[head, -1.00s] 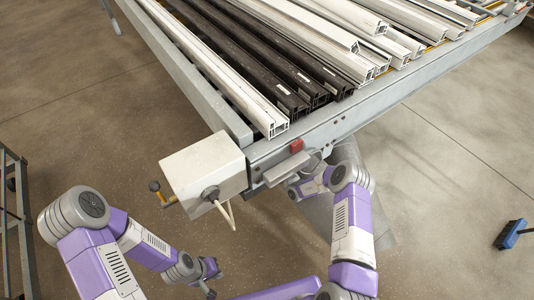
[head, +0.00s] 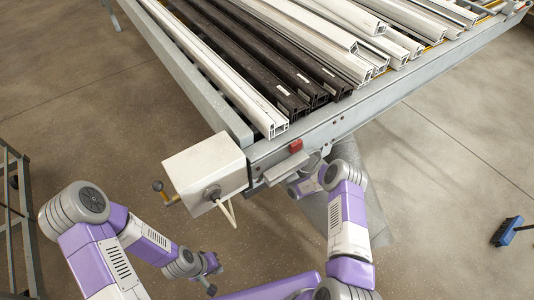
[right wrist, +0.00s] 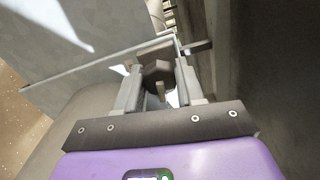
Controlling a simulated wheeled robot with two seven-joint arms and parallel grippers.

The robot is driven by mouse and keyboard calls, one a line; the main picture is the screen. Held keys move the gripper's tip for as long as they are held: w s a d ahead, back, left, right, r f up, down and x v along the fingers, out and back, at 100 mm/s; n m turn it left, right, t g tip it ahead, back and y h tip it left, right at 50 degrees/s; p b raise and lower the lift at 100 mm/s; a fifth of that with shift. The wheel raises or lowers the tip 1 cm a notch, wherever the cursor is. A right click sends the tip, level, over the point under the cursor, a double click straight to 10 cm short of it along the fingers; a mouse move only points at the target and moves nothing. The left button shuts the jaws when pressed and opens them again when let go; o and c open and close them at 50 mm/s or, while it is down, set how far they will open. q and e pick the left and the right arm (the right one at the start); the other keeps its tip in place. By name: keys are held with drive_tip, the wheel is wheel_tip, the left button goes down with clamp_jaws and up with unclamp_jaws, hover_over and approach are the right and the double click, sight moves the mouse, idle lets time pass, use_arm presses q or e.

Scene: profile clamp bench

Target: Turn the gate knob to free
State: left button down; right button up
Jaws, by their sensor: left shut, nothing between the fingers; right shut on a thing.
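The gate knob (right wrist: 157,72) is a dark, faceted knob in the right wrist view, close under a metal panel. My right gripper (right wrist: 158,88) has its two grey fingers on either side of it and is shut on it. In the head view the knob and the right fingers are hidden at the bench's front edge. No marking of the knob's position can be read. My left gripper (head: 211,289) is shut and empty, low over the floor, well apart from the bench.
The bench (head: 330,127) carries white and black profiles (head: 262,78). A white box (head: 205,172) with a small lever and a cable is on its near corner, beside a red block (head: 296,145). A dark rack (head: 12,210) stands at left, and a blue brush (head: 507,231) at right.

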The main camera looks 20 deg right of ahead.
idle(0.5)
drive_tip(key=o, duration=1)
drive_tip(key=p+v, duration=0.1)
drive_tip(key=v, duration=0.6)
drive_tip(key=shift+s+d+p, duration=0.15)
drive_tip(key=shift+s+p, duration=0.15)
drive_tip(key=shift+p, duration=0.1)
